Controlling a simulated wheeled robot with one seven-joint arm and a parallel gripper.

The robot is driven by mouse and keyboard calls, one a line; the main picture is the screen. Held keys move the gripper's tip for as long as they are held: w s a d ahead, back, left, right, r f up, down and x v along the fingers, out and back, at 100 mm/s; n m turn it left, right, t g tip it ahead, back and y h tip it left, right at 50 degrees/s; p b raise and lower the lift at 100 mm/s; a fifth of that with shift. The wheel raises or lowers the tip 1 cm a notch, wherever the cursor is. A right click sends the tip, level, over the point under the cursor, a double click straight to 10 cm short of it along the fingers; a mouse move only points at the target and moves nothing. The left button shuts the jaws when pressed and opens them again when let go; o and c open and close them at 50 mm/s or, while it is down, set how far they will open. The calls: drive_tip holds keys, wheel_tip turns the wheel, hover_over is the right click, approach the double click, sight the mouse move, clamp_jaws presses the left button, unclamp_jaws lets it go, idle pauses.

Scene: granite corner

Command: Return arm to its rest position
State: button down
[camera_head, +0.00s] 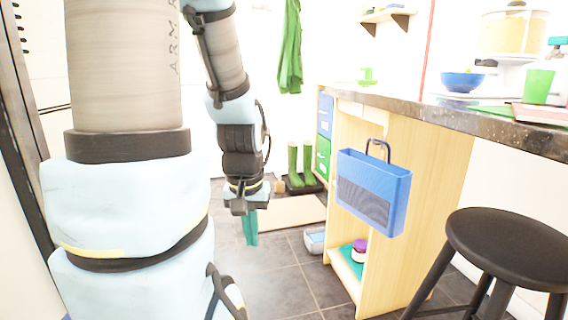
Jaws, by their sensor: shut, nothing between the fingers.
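My arm reaches down on the left side of the head view, and its upper links fill much of that side. My gripper (250,232) hangs at the end of the arm, pointing down above the tiled floor. Its teal fingers are together, and I see nothing held between them. It is left of the wooden counter unit (418,185) and apart from it.
A blue holder (373,192) hangs on the counter's end. A black stool (508,242) stands at front right. Green boots (300,165) stand on a dark tray behind my gripper. A grey-blue bin (315,240) sits by the counter. Grey floor (285,275) is clear in front.

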wheel_tip(320, 180, up, 28)
drive_tip(key=p, duration=2.6)
drive_tip(key=shift+w, duration=0.1)
